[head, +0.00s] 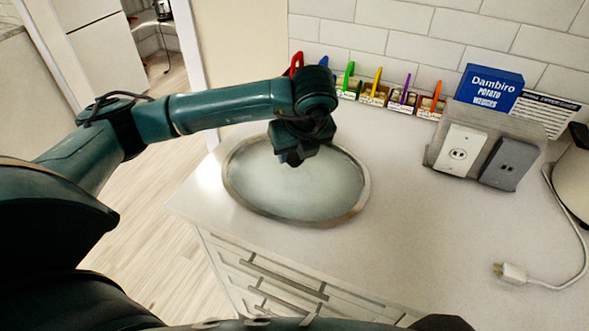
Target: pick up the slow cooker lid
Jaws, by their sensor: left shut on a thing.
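The slow cooker lid (310,190) is an oval, whitish, see-through lid with a metal rim. It shows near the middle of the head view, over the left end of the pale countertop. My left gripper (292,160) comes down from above at the far middle part of the lid and is shut on it. The fingertips and the part of the lid that they grip are mostly hidden by the gripper body. I cannot tell whether the lid touches the counter. My right gripper does not show.
Small boxes with coloured clips (375,93) line the tiled wall. A white cord with a plug (512,273) lies at right. The counter's middle (420,235) is clear.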

